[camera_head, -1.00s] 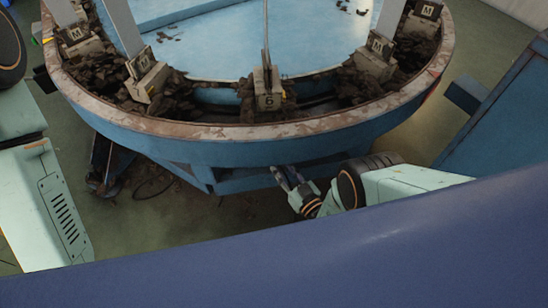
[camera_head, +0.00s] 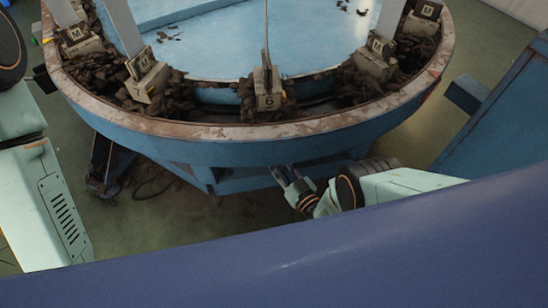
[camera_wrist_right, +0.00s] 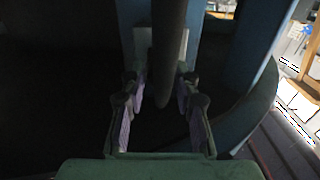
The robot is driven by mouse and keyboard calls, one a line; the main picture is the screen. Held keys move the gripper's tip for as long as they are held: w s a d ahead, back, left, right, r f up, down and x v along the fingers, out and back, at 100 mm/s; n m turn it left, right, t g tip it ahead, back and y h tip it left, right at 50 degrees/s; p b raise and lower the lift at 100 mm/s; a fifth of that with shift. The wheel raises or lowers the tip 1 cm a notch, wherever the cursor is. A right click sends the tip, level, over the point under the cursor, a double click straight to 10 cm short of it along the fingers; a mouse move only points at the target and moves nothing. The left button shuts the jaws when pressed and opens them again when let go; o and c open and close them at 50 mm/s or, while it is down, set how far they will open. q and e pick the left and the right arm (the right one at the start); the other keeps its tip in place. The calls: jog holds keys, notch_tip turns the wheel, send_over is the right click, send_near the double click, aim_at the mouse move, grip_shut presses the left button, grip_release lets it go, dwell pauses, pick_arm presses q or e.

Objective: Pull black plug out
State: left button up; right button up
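My right gripper (camera_head: 284,175) is under the front rim of the round blue basin, pointing up and left. In the right wrist view my right gripper (camera_wrist_right: 160,92) has its two fingers apart. A dark, thick, rod-like piece (camera_wrist_right: 168,50) hangs down between the fingers, with no clear contact on either side; it may be the black plug or its cable. A pale plate (camera_wrist_right: 143,45) is behind it. The shadow hides where the dark piece joins the plate. The plug cannot be made out in the head view. My left gripper is outside the frames.
The blue basin (camera_head: 240,152) with a worn rim overhangs my right gripper. A blue cabinet (camera_head: 505,115) stands at right. A thin dark cable (camera_head: 150,187) lies on the floor at left.

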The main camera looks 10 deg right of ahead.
jog(key=shift+x, duration=1.65)
jog(key=shift+s+d, duration=0.1)
jog(key=shift+s, duration=0.05)
dwell(0.6)
jog(key=c, duration=0.6)
jog(key=o, duration=0.8)
jog(key=shift+c, duration=0.2)
jog(key=shift+s, duration=0.15)
jog(key=p+v, duration=0.3)
jog(key=v, duration=0.4)
jog(key=shift+s+d, duration=0.15)
jog(key=shift+s, duration=0.2)
